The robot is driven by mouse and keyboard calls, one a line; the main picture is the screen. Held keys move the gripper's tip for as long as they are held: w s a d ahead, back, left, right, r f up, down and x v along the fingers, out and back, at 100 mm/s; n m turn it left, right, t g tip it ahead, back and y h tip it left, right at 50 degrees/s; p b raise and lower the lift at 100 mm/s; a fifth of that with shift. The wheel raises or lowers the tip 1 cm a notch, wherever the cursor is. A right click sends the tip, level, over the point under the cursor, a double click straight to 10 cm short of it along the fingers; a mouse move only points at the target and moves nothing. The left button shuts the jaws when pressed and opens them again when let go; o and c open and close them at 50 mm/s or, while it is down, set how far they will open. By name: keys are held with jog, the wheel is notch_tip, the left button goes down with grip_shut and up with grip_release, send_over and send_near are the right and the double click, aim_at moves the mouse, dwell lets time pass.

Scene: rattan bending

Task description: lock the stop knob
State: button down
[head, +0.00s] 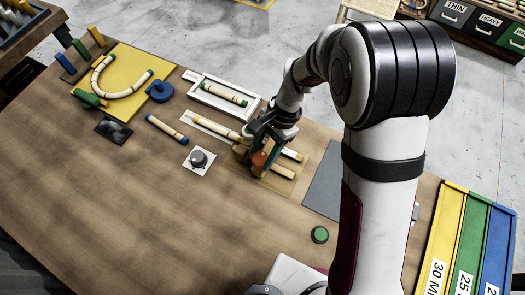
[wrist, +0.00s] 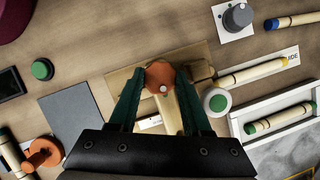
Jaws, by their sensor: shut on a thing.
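The orange stop knob (wrist: 160,75) sits between my gripper's two green fingers (wrist: 162,84) in the wrist view. The fingers are shut on its sides. In the head view the knob (head: 259,158) shows as a small orange patch below my gripper (head: 262,146), partly covered by the fingers. The knob stands over a tan wooden block (head: 280,170) on a flat board. A pale rod (head: 217,128) with a yellow end leads to this fixture from the left. I cannot tell whether the knob is locked.
A grey dial (head: 198,159) on a white plate stands left of my gripper. A white tray (head: 197,94) with a rod lies behind. A green button (head: 320,234) is in front. Another orange knob (wrist: 42,152) shows at lower left in the wrist view. The front-left table is clear.

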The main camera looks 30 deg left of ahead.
jog(key=shift+c, duration=1.7)
grip_release()
jog(key=shift+r, duration=0.1)
jog(key=v, duration=1.5)
jog(key=shift+w+r, duration=0.2)
jog(key=shift+r, duration=0.1)
jog(key=shift+d, duration=0.1)
jog(key=s+d+m+t, duration=0.1)
jog(key=s+d+t, duration=0.2)
jog(key=s+d, duration=1.4)
jog(key=shift+d+t, duration=0.4)
jog(key=shift+d, duration=0.6)
